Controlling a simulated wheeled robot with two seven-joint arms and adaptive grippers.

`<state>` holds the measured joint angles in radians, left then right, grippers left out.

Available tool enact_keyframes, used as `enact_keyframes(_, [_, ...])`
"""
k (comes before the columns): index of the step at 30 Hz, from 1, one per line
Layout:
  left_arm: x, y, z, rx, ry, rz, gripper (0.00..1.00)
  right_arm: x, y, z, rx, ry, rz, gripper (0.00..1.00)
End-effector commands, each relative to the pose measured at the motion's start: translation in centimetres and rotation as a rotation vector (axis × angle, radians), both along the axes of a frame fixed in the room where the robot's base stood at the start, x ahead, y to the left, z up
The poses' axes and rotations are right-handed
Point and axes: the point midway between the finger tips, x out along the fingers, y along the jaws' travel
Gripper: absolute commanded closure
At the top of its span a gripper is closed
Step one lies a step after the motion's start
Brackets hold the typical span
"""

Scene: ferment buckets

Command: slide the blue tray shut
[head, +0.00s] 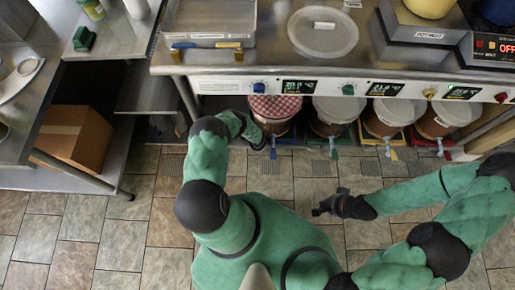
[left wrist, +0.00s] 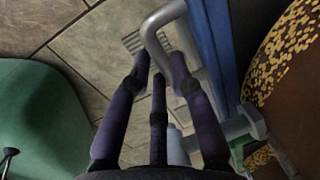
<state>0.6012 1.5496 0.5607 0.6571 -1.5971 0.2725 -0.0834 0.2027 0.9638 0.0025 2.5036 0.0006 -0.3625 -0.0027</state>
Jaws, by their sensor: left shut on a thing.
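The blue tray (head: 286,137) is under the leftmost bucket (head: 275,108), which has a red-checked cover. In the left wrist view the tray's blue wall (left wrist: 216,60) runs along the right, with a grey bar handle (left wrist: 158,32) beside it. My left gripper (left wrist: 160,75) has its dark fingers closed around this handle. In the head view the left gripper (head: 258,143) is at the tray's front, and my arm partly hides it. My right gripper (head: 320,208) is above the floor tiles, away from the trays, with no object visible in it; its finger opening is too small to judge.
More buckets stand to the right on green (head: 330,141), yellow (head: 384,142) and red (head: 438,148) trays beneath the steel counter (head: 265,60). A cardboard box (head: 75,138) sits on a low shelf at left. The tiled floor in front is clear.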

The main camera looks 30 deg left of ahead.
Motion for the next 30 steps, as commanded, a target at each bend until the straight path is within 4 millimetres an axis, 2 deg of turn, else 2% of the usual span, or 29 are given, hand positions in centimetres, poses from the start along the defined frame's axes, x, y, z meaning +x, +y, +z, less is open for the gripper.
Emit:
enact_keyframes(1, [0.6, 0.5, 0.2, 0.005, -0.011, 0.001, 1.0, 0.0, 0.0, -0.1, 0.0, 0.0, 0.0, 1.0])
enact_keyframes(2, [0.6, 0.5, 0.2, 0.005, -0.011, 0.001, 0.75, 0.0, 0.0, -0.1, 0.0, 0.0, 0.0, 1.0])
enact_keyframes(4, [0.7, 0.5, 0.2, 0.006, -0.012, 0.001, 0.56, 0.0, 0.0, -0.1, 0.0, 0.0, 0.0, 1.0])
enact_keyframes(17, [0.5, 0.4, 0.4, 0.006, -0.009, 0.001, 0.54, 0.0, 0.0, 0.0, 0.0, -0.001, 0.0, 1.0])
enact_keyframes(30, [0.0, 0.0, 3.5, 0.005, -0.009, -0.001, 0.54, 0.0, 0.0, 0.0, 0.0, 0.0, 0.0, 1.0])
